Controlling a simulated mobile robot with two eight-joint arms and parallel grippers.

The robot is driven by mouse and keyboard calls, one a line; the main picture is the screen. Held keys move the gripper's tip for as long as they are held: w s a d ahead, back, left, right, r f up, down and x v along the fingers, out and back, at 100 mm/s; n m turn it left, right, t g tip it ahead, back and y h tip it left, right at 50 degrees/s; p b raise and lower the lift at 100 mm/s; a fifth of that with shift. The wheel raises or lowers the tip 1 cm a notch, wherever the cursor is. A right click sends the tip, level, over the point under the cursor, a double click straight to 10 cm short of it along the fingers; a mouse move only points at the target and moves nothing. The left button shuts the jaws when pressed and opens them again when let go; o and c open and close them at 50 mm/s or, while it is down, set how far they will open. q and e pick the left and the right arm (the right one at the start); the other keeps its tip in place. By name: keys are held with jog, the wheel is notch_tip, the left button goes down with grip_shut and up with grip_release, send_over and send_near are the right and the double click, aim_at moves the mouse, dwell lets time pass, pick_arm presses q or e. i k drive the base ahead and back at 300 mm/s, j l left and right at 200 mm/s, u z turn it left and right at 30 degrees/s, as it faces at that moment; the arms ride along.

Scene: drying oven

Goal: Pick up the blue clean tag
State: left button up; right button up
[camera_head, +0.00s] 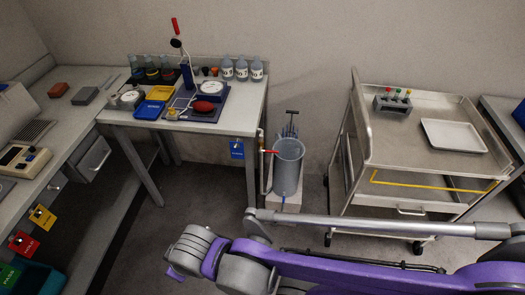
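A blue tag (237,149) with small pale lettering hangs at the front right of the white table (236,120), near its right leg. The lettering is too small to read. A purple and grey arm of mine comes in from the right and crosses the bottom of the view, well below and in front of the tag. No gripper fingers can be made out on it. My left gripper is not in view. Nothing touches the tag.
A steel cart (400,150) is further right. Floor before the table is clear.

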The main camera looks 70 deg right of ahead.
aim_at(238, 153)
jog(key=k+z, duration=0.1)
jog(key=z, duration=2)
jog(key=i+j+z, duration=0.2)
jog(key=i+j, duration=0.2)
jog(key=j, duration=0.25)
jog(key=i+j+z, duration=0.25)
jog(key=i+j, duration=0.15)
jog(key=j, duration=0.3)
jog(key=i+j+z, duration=0.1)
jog(key=j, duration=0.25)
